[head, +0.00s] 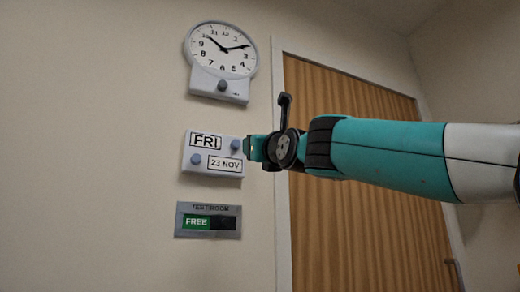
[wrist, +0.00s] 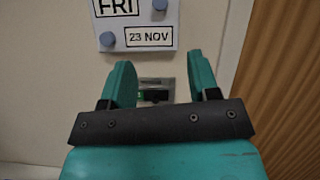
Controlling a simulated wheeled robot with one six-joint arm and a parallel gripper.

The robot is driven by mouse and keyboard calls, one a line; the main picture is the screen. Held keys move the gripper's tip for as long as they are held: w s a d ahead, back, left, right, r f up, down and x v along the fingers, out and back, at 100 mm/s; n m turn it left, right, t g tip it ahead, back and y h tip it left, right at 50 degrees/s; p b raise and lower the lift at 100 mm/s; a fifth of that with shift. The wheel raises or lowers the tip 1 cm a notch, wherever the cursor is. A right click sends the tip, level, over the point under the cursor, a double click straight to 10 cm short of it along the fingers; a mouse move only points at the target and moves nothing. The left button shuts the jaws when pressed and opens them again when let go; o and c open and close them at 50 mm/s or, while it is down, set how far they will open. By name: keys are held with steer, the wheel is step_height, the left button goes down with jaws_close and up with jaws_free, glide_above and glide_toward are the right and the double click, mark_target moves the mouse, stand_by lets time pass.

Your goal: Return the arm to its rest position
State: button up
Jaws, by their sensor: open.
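My arm (head: 390,158) reaches in from the right in the head view, teal with a white section. My gripper (head: 248,148) is at its left end, in front of the right edge of the calendar panel (head: 191,163). In the wrist view, my gripper (wrist: 162,82) shows two teal fingers spread apart with nothing between them. The calendar panel (wrist: 117,40) is above the fingertips there and reads FRI and 23 NOV. I cannot tell from these views whether a finger touches the wall or panel.
A wall clock (head: 222,50) with a knob below hangs above the calendar. A room sign (head: 208,206) reading FREE, with its slider on green, is below. A wooden door (head: 350,235) in a pale frame stands behind my arm, its handle (head: 455,272) low on the right.

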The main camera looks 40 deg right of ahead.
steer(key=a+f+n+g+y+p, duration=0.25)
steer(key=a+f+n, duration=0.25)
steer(key=f+n, duration=0.3)
steer(key=w+a+f+n+g+y+p, duration=0.1)
steer(key=a+f+n+g+y+p, duration=0.1)
steer(key=a+f+n+g+y, duration=0.4)
steer(key=a+f+n+g+y+p, duration=0.15)
steer(key=a+f+n, duration=0.25)
steer(key=f+n, duration=0.55)
steer(key=s+a+f+n+g+p, duration=0.3)
steer(key=s+f+n+g, duration=0.3)
steer(key=s+f+n, duration=0.2)
steer(key=s+a+f+n+g+p, duration=0.3)
steer(key=s+f+n, duration=0.5)
steer(key=s+n, duration=0.4)
steer(key=s+a+g, duration=0.1)
steer(key=g, duration=0.1)
steer(key=shift+s+n+g, duration=0.25)
steer(key=shift+n+g, duration=0.1)
steer(key=shift+g, duration=0.05)
